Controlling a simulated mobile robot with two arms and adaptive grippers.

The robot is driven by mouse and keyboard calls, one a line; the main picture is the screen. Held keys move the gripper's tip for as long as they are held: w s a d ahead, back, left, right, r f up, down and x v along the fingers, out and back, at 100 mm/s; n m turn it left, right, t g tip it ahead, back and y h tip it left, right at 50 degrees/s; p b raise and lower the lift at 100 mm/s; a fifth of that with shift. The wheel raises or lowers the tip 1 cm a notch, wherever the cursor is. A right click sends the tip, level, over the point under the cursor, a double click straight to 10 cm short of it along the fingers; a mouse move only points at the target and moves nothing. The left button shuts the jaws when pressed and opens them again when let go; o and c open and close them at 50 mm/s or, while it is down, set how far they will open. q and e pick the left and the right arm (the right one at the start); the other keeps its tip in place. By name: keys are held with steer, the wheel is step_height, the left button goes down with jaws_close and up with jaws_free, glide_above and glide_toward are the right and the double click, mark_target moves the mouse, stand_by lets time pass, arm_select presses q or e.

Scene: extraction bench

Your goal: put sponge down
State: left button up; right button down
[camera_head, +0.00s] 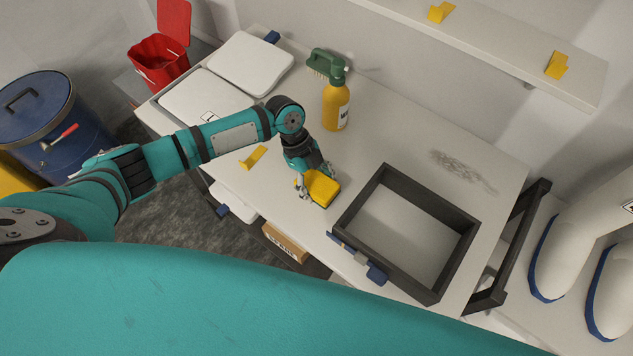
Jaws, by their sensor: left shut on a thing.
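A yellow sponge (322,189) is at the tip of my left gripper (313,186), near the front edge of the white bench (370,150). The left gripper points down and is shut on the sponge. The sponge is just left of a dark-framed tray (389,277). I cannot tell whether its underside touches the bench top. My right gripper is not in view.
A yellow spray bottle (336,108) and a green brush (320,64) stand behind the gripper. White lidded boxes (250,62) sit at the back left. A yellow bracket (253,157) lies left of the gripper. A grey smudge (462,168) marks the bench right of the bottle.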

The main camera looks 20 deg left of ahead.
arm_select(q)
steer(key=shift+f, duration=0.5)
steer(key=shift+s, duration=0.15)
steer(key=o, duration=0.7)
steer(key=shift+c, duration=0.2)
steer(key=o, duration=0.4)
